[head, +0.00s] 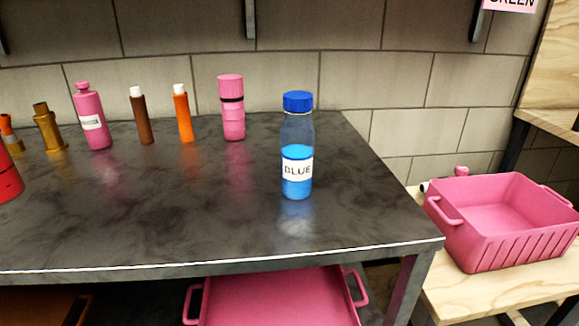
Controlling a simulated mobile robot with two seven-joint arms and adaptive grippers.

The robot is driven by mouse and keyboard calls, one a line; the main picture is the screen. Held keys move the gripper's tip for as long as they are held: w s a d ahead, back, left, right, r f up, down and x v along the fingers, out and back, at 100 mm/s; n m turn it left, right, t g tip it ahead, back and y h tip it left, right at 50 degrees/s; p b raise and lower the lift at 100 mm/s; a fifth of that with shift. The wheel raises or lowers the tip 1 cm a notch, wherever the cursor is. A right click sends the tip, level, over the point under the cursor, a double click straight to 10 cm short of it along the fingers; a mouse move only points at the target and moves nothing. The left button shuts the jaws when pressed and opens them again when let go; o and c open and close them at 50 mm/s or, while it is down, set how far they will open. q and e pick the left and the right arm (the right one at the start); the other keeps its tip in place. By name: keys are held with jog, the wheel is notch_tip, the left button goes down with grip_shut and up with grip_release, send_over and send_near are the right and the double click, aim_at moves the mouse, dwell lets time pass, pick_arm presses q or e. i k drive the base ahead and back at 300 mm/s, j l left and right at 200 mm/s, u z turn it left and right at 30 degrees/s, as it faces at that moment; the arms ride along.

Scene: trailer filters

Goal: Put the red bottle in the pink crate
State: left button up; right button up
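A red object (8,178), perhaps the red bottle, is cut off by the left edge of the head view; it stands on the dark table and only its right part shows. A pink crate (478,238) stands on a light wooden surface at the right, and its visible inside looks empty. Another pink crate (280,297) is under the table at the bottom middle, partly hidden by the tabletop. Neither of my grippers is in view.
On the dark table (215,215) stand a clear bottle of blue liquid labelled BLUE (297,150), a pink bottle (92,118), a pink flask (231,108), and brown (141,117), orange (183,115) and gold (46,130) bottles. The table's front middle is clear.

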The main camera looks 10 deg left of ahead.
aim_at(508, 230)
jog(key=k+z, duration=0.3)
jog(key=k+l+z, duration=0.1)
jog(key=z, duration=0.15)
jog(key=i+l+z, duration=0.2)
jog(key=z, duration=0.3)
jog(key=i+l+z, duration=0.2)
jog(key=z, duration=0.25)
jog(key=i+l, duration=0.15)
jog(key=i, duration=0.55)
jog(key=i+l, duration=0.1)
jog(key=i, duration=0.6)
